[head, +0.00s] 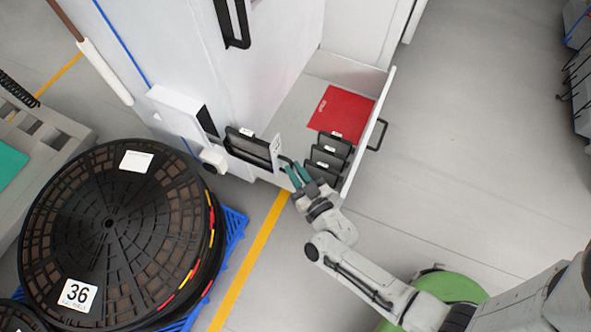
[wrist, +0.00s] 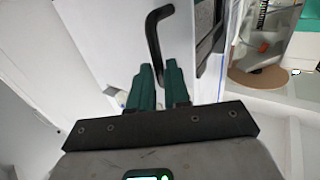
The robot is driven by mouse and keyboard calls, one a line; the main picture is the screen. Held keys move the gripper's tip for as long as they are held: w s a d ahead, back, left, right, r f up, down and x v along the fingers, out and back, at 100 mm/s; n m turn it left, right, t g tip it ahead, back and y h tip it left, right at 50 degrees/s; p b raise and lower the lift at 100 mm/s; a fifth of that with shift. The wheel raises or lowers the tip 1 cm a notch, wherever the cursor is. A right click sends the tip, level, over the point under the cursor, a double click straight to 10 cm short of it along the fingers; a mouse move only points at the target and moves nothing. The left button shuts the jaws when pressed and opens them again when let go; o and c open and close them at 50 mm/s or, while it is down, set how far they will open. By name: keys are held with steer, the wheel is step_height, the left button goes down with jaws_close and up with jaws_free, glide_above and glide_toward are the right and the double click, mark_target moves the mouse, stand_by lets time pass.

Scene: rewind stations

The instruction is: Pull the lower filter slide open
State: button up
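The lower filter slide (head: 248,148) is a dark framed panel with a white front plate (head: 276,151). It stands out from the side of the white cabinet, with much of its dark panel showing. A black bent handle is on its front; in the wrist view the handle (wrist: 155,35) rises from between my fingertips. My gripper (head: 292,168) has green fingers, one on each side of the handle. In the wrist view my gripper (wrist: 158,72) looks closed on the lower part of the handle, though the exact contact is hidden.
An open drawer (head: 368,130) right of the slide holds a red sheet (head: 343,110) and several dark cassettes (head: 327,158). A large dark reel (head: 110,225) marked 36 rests on a blue pallet (head: 234,232) at left. The floor (head: 470,150) at right is clear.

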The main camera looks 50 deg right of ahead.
steer(key=shift+o, duration=0.4)
steer(key=shift+s, duration=0.1)
steer(key=p+v, duration=0.1)
steer(key=v, duration=0.9)
steer(key=shift+s, duration=0.35)
steer(key=w+a+n+g+y, duration=0.3)
steer(key=w+g+y, duration=0.1)
steer(key=w+y, duration=0.2)
steer(key=s+d+r+g+h, duration=0.1)
steer(key=s+d+r+g, duration=0.5)
steer(key=s+r+g, duration=0.5)
step_height(320, 180, up, 16)
steer(key=s+g+p, duration=0.1)
steer(key=p, duration=1.7)
steer(key=shift+r, duration=0.2)
